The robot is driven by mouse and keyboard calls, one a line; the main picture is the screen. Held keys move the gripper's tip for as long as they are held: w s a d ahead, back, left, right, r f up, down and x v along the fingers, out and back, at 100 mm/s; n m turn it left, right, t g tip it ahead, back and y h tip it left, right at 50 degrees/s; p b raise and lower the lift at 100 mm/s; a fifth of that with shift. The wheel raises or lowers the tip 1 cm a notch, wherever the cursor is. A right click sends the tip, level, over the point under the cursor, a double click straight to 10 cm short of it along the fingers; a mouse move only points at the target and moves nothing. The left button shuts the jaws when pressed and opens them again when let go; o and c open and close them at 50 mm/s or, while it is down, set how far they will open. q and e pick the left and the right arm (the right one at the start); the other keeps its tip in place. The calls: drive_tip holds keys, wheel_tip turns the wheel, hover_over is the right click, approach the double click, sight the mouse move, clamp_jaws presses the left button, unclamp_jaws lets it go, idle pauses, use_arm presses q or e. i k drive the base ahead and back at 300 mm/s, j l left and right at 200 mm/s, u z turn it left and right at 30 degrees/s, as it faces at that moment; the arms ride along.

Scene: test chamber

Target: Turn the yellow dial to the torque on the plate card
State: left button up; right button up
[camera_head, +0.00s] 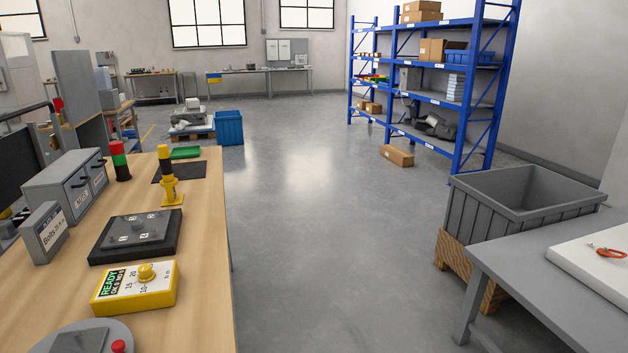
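The yellow dial (147,271) sits on top of a yellow box (134,296) on the wooden bench at the left. The box has a white face with a scale; 10, 15 and 20 can be read, and a green display reads READY. Where the dial points is too small to tell. Behind the box, a dark grey plate (138,228) lies on a black base (105,259), with several small white labels on it. Their text is too small to read, and I cannot tell which is the plate card. Neither of my grippers is in view.
The bench (205,250) also carries a bolts box (44,232), grey drawers (68,187), a yellow post (166,178), a red-and-green light (120,161) and a red button (118,346). A grey crate (520,205) and table (520,280) stand right. The floor between is clear.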

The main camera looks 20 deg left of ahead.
sight(147, 275)
drive_tip(key=i+l+u, duration=0.2)
drive_tip(key=u, duration=0.3)
drive_tip(key=i+l+u, duration=0.15)
drive_tip(key=l+u, duration=0.3)
drive_tip(key=i+l+u, duration=0.1)
drive_tip(key=l+u, duration=0.15)
drive_tip(key=u, duration=0.25)
drive_tip(key=l+u, duration=0.35)
drive_tip(key=u, duration=0.15)
drive_tip(key=l+u, duration=0.8)
drive_tip(key=i+l+u, duration=0.2)
drive_tip(key=u, duration=0.2)
drive_tip(key=i+l+u, duration=0.15)
drive_tip(key=l+u, duration=0.25)
